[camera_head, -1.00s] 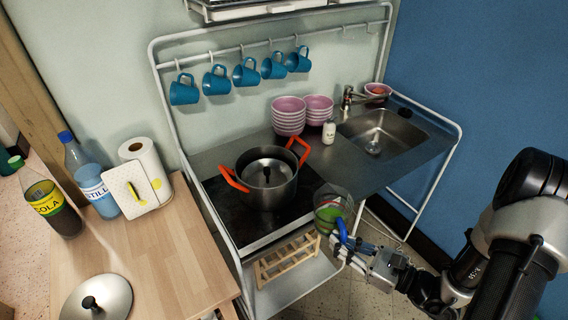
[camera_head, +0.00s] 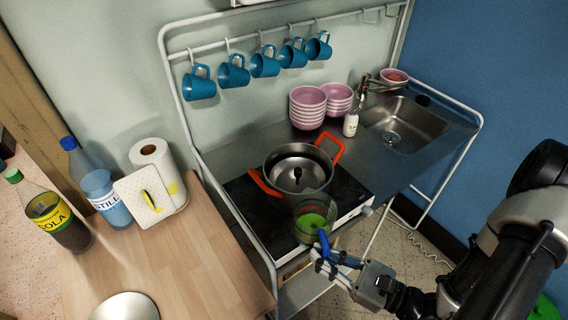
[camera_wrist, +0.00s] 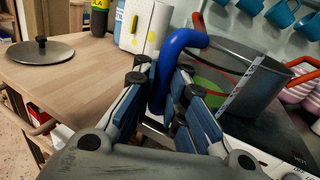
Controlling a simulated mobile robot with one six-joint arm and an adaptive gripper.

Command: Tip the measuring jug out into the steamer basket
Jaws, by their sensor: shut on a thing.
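The clear measuring jug (camera_head: 313,222) has a blue handle and green contents. My gripper (camera_head: 330,262) is shut on the handle (camera_wrist: 178,50), which stands between the fingers in the wrist view. The jug's marked wall (camera_wrist: 240,88) also shows there. A dark pot (camera_head: 275,187) with orange handles stands on the hob, just behind the jug in the head view. Inside it is a steel insert with a dark knob (camera_head: 298,173), which looks like the steamer basket. The jug overlaps the pot's near edge in the picture; I cannot tell whether they touch. The green is still inside the jug.
Pink bowls (camera_head: 307,105) and a small white bottle (camera_head: 351,124) stand behind the pot, beside the sink (camera_head: 405,125). Blue mugs (camera_head: 233,72) hang above. The wooden counter (camera_head: 190,260) at left holds bottles, a paper roll (camera_head: 155,160) and a lid (camera_head: 125,306).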

